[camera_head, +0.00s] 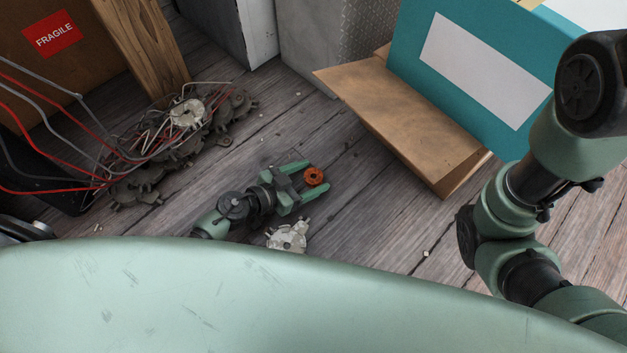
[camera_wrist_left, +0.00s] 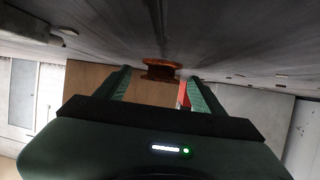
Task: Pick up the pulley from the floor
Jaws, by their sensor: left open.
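The pulley (camera_head: 314,176) is a small orange-brown grooved wheel on the grey plank floor. In the head view my left gripper (camera_head: 318,174) is low over the floor, its two green fingers apart with the pulley between them near the tips. In the left wrist view the pulley (camera_wrist_left: 161,70) shows between the fingertips of the left gripper (camera_wrist_left: 160,76), with a gap on each side. I cannot tell its exact depth along the fingers. My right arm is at the right of the head view; its gripper is out of sight.
A pale metal part (camera_head: 288,236) lies close to the left gripper. Several dark castings (camera_head: 170,155) and red and grey wires lie at the left by a FRAGILE box (camera_head: 30,65). Floor right of the pulley is clear.

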